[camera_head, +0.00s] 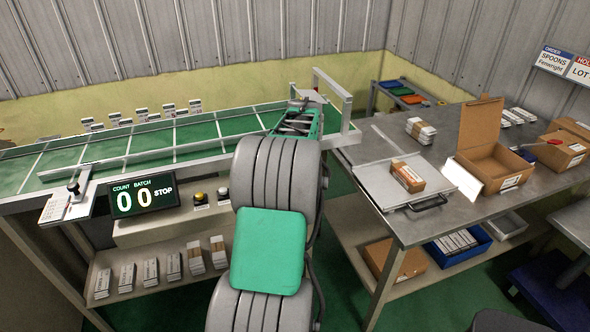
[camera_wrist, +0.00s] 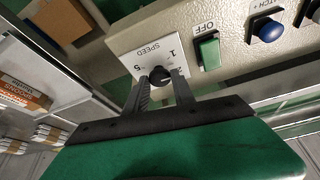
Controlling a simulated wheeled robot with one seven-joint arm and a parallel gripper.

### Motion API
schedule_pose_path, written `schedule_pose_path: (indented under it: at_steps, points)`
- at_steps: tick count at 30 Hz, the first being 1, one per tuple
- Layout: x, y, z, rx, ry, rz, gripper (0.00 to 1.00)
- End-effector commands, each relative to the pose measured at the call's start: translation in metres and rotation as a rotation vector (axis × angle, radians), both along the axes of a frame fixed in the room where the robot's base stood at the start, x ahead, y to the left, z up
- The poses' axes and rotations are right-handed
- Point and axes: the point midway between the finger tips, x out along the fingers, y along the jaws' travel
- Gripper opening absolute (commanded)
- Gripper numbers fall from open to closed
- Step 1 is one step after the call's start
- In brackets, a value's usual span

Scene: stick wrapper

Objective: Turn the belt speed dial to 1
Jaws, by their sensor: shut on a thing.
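The belt speed dial (camera_wrist: 160,76) is a small black knob on a white plate (camera_wrist: 150,55) marked SPEED. The figure 1 is at the plate's upper right, a 5 at its left, and another figure, which looks like a 2, is below the 1. My gripper (camera_wrist: 162,82) is shut on the knob, with one dark finger on each side. A small pale mark shows on the knob, but I cannot tell exactly which figure it points to. In the head view my own arm hides the dial and the fingertips.
Beside the plate are a green OFF switch (camera_wrist: 208,52) and a blue button (camera_wrist: 269,28). In the head view the green conveyor belt (camera_head: 100,150) runs behind a counter display (camera_head: 143,196) reading 00. A grey table (camera_head: 375,155) with boxes stands to the right.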

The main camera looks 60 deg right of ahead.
Motion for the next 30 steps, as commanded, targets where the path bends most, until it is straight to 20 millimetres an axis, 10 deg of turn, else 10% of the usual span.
schedule_pose_path:
  at_steps: [30]
  points:
    - [-0.0041, -0.0048, 0.0007, 0.001, 0.001, 0.583, 0.0]
